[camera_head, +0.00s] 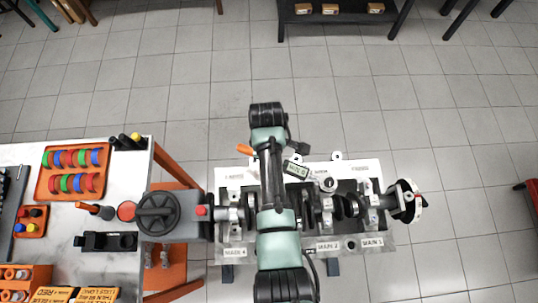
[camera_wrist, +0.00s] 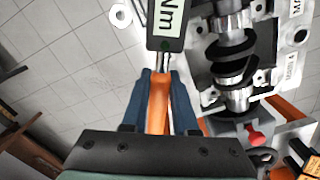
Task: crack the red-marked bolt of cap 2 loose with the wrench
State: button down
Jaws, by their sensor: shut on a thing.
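My gripper (camera_wrist: 163,78) has its blue fingers shut on the orange handle of the wrench (camera_wrist: 158,104). The wrench's display, marked Nm, lies ahead of the fingers in the wrist view. In the head view the orange handle end (camera_head: 245,149) sticks out left of my arm and the display (camera_head: 296,169) shows on its right, over the block's far edge. The engine block (camera_head: 228,174) lies below, with the MAIN 2 label (camera_head: 329,246) on its near edge. Cap 2 (camera_head: 327,204) stands in line with that label. I cannot make out the red-marked bolt or the wrench's socket end.
The crankshaft (camera_wrist: 236,62) runs along the block. A grey engine-stand head with a black handwheel (camera_head: 168,214) adjoins the block's left end. A workbench (camera_head: 100,215) with an orange ring tray (camera_head: 73,171) stands left. A flange (camera_head: 407,201) projects at the right end. Floor beyond the block is clear.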

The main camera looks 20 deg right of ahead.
jog(key=shift+s+a+n+p, duration=0.5)
jog(key=shift+s+n+p, duration=0.1)
jog(key=shift+p, duration=0.1)
jog(key=shift+s, duration=0.15)
jog(key=shift+s+a+n+p, duration=0.45)
jog(key=shift+s+n+p, duration=0.15)
jog(key=shift+p, duration=0.05)
jog(key=shift+s, duration=0.1)
dwell(0.3)
jog(key=shift+s+a+n+p, duration=0.35)
jog(key=shift+s+n+p, duration=0.15)
jog(key=shift+s+p, duration=0.2)
